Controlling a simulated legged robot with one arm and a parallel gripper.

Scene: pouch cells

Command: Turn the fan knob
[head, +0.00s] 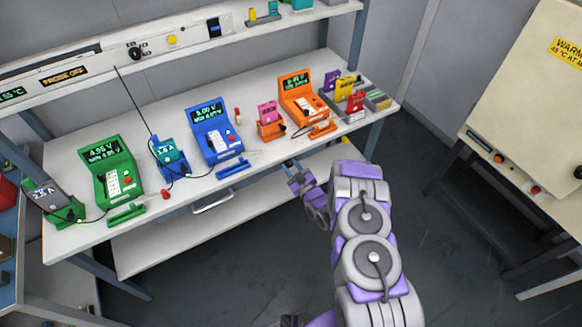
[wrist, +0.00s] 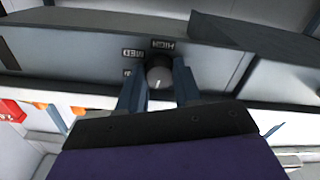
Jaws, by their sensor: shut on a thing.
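In the wrist view, a round dark knob (wrist: 158,76) with a white pointer line sits between the two fingers of my gripper (wrist: 158,85). The fingers are closed on its sides. Its pointer points down in the picture. Labels that read MED and HIGH lie above and left of it; another label is partly hidden by the left finger. In the head view, my gripper (head: 291,168) is at the front edge of the bench, and the knob it grips cannot be made out there. Another black knob (head: 135,53) shows on the back panel, apart from my gripper.
The white bench (head: 75,215) carries green (head: 112,165), blue (head: 212,130) and orange (head: 300,97) instruments with loose leads. Several coloured blocks stand at its right end. A cream cabinet (head: 525,90) is at right. Dark floor between them is clear.

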